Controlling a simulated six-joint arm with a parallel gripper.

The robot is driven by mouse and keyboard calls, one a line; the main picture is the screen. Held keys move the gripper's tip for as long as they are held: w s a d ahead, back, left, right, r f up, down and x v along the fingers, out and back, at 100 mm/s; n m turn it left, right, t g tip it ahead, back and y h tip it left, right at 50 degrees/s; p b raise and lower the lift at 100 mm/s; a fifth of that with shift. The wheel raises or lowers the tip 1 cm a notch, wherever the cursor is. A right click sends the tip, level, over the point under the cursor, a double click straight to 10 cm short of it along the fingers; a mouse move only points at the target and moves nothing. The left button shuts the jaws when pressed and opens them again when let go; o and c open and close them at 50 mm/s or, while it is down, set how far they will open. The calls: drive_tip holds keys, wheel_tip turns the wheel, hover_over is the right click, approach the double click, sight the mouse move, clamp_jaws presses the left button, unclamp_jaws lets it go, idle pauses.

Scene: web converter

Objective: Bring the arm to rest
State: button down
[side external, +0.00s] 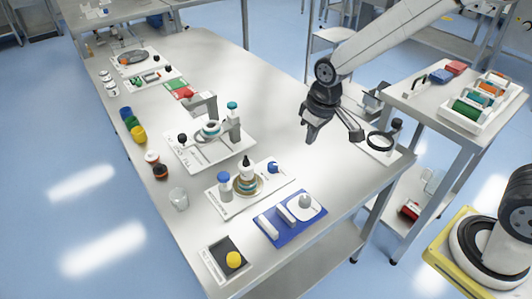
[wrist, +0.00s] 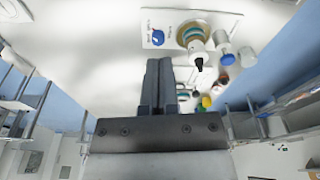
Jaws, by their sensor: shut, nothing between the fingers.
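My gripper (side external: 312,136) hangs over the right part of the long table (side external: 245,75) in the side view, with its fingers pointing down. Its two fingers are close together and hold nothing; they also show in the middle of the wrist view (wrist: 159,85). It is apart from the items on the table. I cannot tell its exact height above the top.
A white board with bottles (side external: 225,205) and a blue tray (side external: 262,222) stand at the front. A white fixture (side external: 182,150) is left of my gripper. A black ring on a stand (side external: 380,141) is close on the right. A side table (side external: 405,98) holds coloured rolls.

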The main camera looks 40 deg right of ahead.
drive_tip(key=s+d+f+m, duration=0.1)
drive_tip(key=s+d, duration=0.4)
drive_tip(key=s, duration=0.6)
drive_tip(key=shift+s+d+m+t, duration=0.15)
drive_tip(key=shift+s+m+t, duration=0.1)
drive_tip(key=shift+m+t, duration=0.2)
drive_tip(key=shift+w, duration=0.2)
idle(0.6)
drive_tip(key=n+g, duration=0.3)
drive_tip(key=n, duration=0.3)
hover_over(223, 175)
drive_tip(key=shift+f, duration=0.9)
drive_tip(key=shift+f, duration=0.1)
drive_tip(key=shift+f, duration=3.2)
